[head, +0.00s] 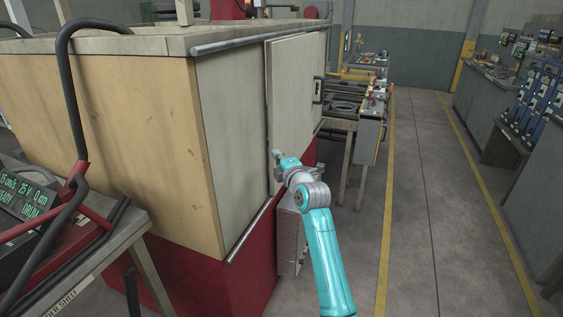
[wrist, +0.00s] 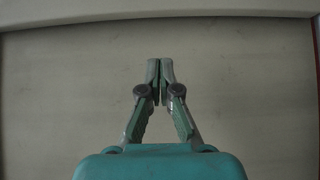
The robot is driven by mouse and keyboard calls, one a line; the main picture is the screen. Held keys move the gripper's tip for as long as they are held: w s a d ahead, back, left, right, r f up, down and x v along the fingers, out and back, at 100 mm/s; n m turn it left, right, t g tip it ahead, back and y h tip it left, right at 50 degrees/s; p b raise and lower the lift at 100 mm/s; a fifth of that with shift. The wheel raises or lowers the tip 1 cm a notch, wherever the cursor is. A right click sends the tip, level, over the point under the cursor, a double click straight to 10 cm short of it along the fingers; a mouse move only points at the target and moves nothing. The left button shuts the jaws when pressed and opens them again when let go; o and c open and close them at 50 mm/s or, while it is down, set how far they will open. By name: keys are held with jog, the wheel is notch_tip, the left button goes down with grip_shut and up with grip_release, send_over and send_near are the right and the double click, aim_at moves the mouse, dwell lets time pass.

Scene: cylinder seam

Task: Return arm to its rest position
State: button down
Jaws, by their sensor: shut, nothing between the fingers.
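My gripper (wrist: 160,66) is shut and empty in the wrist view, its two fingertips together in front of a plain beige panel (wrist: 70,90). In the head view my teal arm reaches up from the bottom, and my gripper (head: 277,155) is at the lower part of a beige door panel (head: 297,95) on the side of a large cabinet. The fingers are small there, and I cannot tell whether they touch the panel.
The large cabinet (head: 100,130) with a red base fills the left. A table with a green-lit display (head: 25,200) stands at the lower left. A workbench (head: 368,130) stands beyond the door. Grey floor (head: 440,220) between yellow lines is clear at right, before control panels (head: 540,95).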

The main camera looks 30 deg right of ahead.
jog(key=shift+s+a, duration=0.15)
jog(key=shift+s, duration=0.65)
jog(key=shift+s+a, duration=0.15)
jog(key=shift+s, duration=0.6)
jog(key=shift+f, duration=0.1)
jog(key=s+a+f+m, duration=0.2)
jog(key=s+a+f, duration=0.2)
jog(key=s+f, duration=0.3)
jog(key=s+a+f+m, duration=0.2)
jog(key=s+a+f, duration=0.25)
jog(key=f, duration=0.45)
jog(key=s+a+f+m+g, duration=0.1)
jog(key=s+a+f+m, duration=0.15)
jog(key=s+f, duration=0.45)
jog(key=s+a+f+m+g, duration=0.15)
jog(key=s+a, duration=0.25)
jog(key=s, duration=0.6)
jog(key=s+a+r+m+y, duration=0.1)
jog(key=s+a+m, duration=0.1)
jog(key=s, duration=0.9)
jog(key=s+a+r+m+y, duration=0.1)
jog(key=s+a+r+m, duration=0.1)
jog(key=s, duration=0.9)
jog(key=s+a+r+m, duration=0.2)
jog(key=s+a+m, duration=0.1)
jog(key=s, duration=0.7)
jog(key=shift+s+a+m+y, duration=0.25)
jog(key=shift+s+m+y, duration=0.15)
jog(key=shift+m, duration=0.2)
jog(key=shift+g, duration=0.25)
